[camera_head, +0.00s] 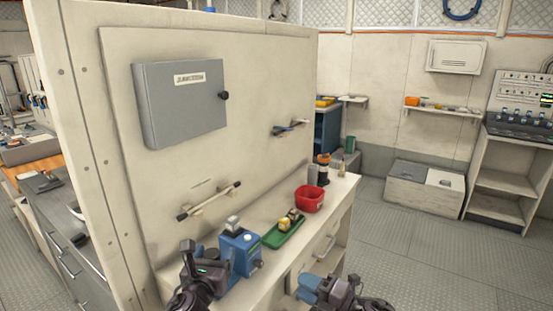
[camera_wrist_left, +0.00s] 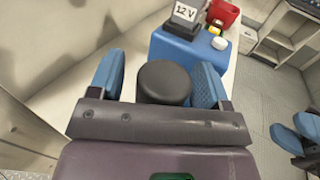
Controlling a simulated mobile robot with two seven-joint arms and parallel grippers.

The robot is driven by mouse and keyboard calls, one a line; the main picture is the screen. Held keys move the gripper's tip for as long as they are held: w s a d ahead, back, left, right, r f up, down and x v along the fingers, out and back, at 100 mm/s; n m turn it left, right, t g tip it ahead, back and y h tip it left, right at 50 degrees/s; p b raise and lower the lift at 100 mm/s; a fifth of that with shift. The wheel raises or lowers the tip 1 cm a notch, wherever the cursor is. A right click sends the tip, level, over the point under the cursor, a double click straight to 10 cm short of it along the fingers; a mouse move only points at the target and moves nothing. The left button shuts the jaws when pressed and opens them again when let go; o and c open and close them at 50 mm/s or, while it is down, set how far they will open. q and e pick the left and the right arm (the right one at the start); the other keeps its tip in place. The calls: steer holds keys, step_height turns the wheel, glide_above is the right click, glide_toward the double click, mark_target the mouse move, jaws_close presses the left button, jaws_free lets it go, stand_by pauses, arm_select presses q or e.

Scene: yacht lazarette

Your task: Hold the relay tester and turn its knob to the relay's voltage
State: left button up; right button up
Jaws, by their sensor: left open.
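The blue relay tester (camera_head: 240,252) stands on the near end of the bench, with a grey relay (camera_head: 233,223) on its top. In the left wrist view the tester (camera_wrist_left: 188,52) shows the relay (camera_wrist_left: 186,13) labelled "12 V". A round black knob (camera_wrist_left: 163,82) faces my left wrist camera. My left gripper (camera_head: 212,270) is open at the tester's left side, its blue fingers on either side of the knob; I cannot tell whether they touch it. The knob's setting is not readable. My right gripper (camera_head: 308,285) is open and empty, right of the tester and apart from it.
A green tray (camera_head: 272,243) with yellow pieces and a red bin (camera_head: 309,200) stand further along the bench. Cylinders (camera_head: 323,170) stand behind the bin. A wall panel carries a grey cabinet (camera_head: 180,105) and a bar handle (camera_head: 208,201). Open floor lies right of the bench.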

arm_select(q)
steer(key=shift+s, duration=0.1)
